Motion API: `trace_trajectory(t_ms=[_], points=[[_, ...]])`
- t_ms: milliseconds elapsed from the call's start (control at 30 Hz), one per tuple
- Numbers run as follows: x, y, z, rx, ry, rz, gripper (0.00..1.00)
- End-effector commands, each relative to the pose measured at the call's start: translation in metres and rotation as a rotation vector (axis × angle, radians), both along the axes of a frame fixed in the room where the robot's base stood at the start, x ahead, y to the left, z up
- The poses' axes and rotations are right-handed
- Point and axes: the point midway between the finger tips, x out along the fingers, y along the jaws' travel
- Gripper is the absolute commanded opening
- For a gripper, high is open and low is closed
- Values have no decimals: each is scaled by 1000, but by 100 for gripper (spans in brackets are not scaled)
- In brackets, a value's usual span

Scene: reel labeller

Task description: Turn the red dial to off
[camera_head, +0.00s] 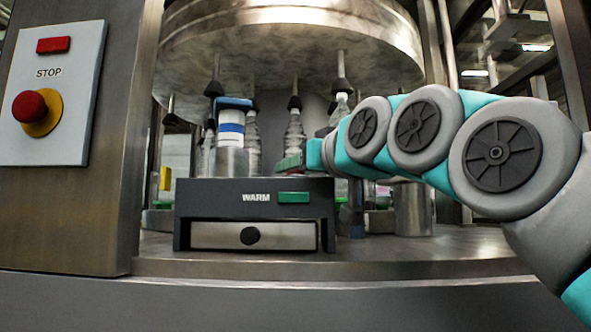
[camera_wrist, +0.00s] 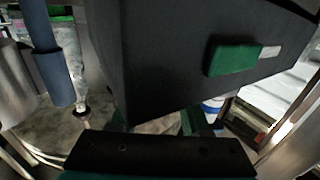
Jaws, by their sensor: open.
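A blue-and-white banded cylinder (camera_head: 231,130) stands behind the box. Clear bottles (camera_head: 295,138) stand behind it under a large metal drum (camera_head: 290,45). A red rectangle (camera_head: 53,45) sits above STOP. The front ledge (camera_head: 420,245) is clear to the right.

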Motion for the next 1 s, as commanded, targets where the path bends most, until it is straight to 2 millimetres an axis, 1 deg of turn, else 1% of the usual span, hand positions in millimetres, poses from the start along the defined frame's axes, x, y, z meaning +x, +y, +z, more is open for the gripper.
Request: trace_trajectory(t_ms=[100,333,367,700,767,1000], points=[[6,3,-1,0,1,0,46],[6,3,0,0,0,0,46],[6,3,0,0,0,0,44],[6,3,0,0,1,0,6],[6,3,0,0,1,0,0],[6,3,0,0,1,0,0]])
